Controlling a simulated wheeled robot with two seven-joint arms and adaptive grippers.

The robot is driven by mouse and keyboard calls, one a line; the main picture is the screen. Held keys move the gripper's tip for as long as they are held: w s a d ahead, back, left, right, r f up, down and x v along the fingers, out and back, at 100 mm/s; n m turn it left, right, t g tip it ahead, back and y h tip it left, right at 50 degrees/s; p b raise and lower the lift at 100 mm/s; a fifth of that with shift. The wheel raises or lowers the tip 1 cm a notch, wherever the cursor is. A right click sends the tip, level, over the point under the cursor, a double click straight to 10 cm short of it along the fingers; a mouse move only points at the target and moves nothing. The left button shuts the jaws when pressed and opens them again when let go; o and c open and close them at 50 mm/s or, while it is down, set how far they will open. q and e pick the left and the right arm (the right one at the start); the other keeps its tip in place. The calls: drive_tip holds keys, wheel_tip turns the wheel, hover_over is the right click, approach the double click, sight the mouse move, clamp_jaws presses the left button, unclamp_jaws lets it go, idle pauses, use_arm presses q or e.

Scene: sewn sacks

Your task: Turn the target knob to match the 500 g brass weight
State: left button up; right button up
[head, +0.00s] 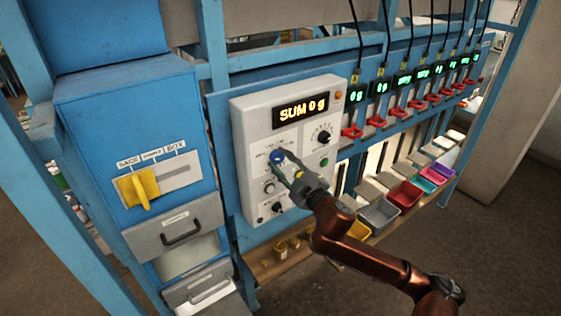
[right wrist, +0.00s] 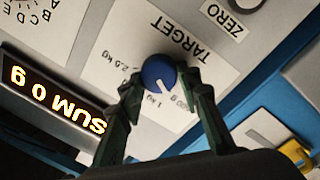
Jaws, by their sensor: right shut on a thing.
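The target knob (head: 277,156) is blue and sits on the grey control panel (head: 252,185). In the right wrist view the knob (right wrist: 158,71) shows a short white pointer line, on the side towards the "1 kg" print and a partly hidden "g" label. A "2.5 kg" print is on another side. My right gripper (head: 287,161) is shut on the knob; in the right wrist view its dark fingers (right wrist: 160,85) are on either side of it. Small brass-coloured pieces (head: 281,248) stand on the wooden shelf below; I cannot tell which is 500 g. My left gripper is out of view.
The panel display (head: 301,108) reads "SUM 0 g". Another dial (head: 323,137) and smaller knobs are on the same panel. A yellow lever (head: 138,188) is on the blue cabinet at left. Coloured bins (head: 404,195) stand at right below several small displays.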

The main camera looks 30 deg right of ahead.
drive_tip(key=o, duration=1.2)
drive_tip(key=shift+c, duration=0.2)
drive_tip(key=s, duration=1.2)
drive_tip(key=shift+d+f, duration=0.15)
drive_tip(key=shift+f, duration=0.2)
